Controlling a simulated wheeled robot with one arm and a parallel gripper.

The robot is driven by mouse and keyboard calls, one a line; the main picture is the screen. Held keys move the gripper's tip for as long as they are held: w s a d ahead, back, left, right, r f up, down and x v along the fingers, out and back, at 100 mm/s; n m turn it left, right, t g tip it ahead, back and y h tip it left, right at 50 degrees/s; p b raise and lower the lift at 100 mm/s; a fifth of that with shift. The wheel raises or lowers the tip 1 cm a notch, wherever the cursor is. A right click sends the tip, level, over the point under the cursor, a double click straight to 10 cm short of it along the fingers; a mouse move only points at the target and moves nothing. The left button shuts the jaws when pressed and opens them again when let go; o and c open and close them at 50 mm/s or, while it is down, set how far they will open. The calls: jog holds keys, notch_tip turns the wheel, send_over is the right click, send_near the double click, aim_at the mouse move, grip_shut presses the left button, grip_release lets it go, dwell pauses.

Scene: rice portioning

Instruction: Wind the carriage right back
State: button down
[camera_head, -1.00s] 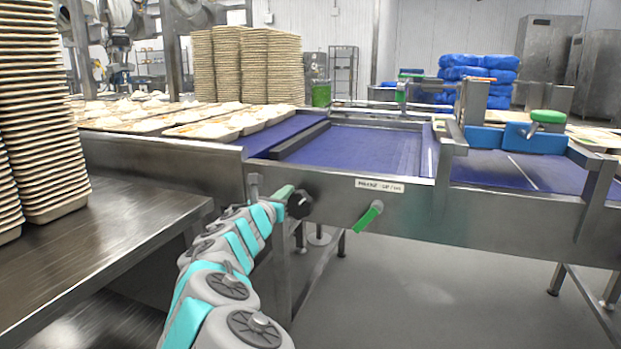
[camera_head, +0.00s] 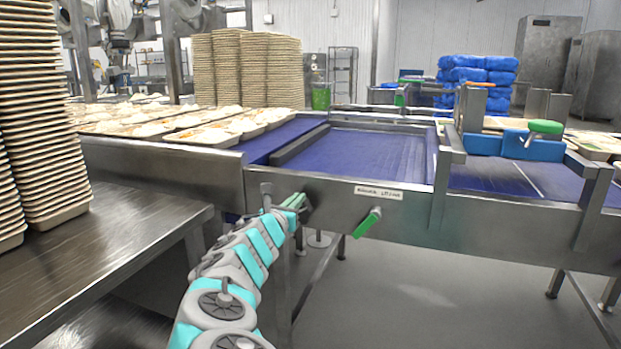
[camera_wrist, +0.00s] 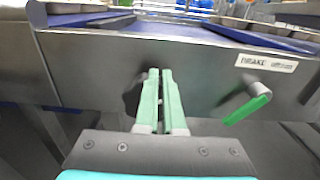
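A dark crossbar (camera_head: 300,146), which may be the carriage, lies across the blue bed of the metal conveyor frame (camera_head: 330,192), towards its left end. My gripper (camera_head: 298,201) is at the frame's front face, below the bar. In the wrist view its two green fingers (camera_wrist: 161,92) are nearly parallel with a narrow dark gap between them; whether something thin is held I cannot tell. A dark knob (camera_wrist: 133,97) shows partly behind the fingers, mostly hidden. A green-handled lever (camera_head: 367,222) sits right of it, under a white label (camera_head: 379,192); it also shows in the wrist view (camera_wrist: 247,110).
A steel table (camera_head: 110,240) with tall tray stacks (camera_head: 45,130) stands at left. Filled trays (camera_head: 205,135) line the left belt. A blue unit with a green knob (camera_head: 546,128) spans the right belt. The floor in front of the frame is clear.

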jog(key=shift+s+d+f, duration=0.15)
jog(key=shift+d+f, duration=0.15)
jog(key=shift+d, duration=0.2)
jog(key=shift+r, duration=0.2)
dwell(0.4)
jog(key=shift+r+v, duration=0.15)
jog(key=shift+v, duration=1.35)
jog(key=shift+r+v, duration=0.1)
jog(key=shift+v, duration=1.4)
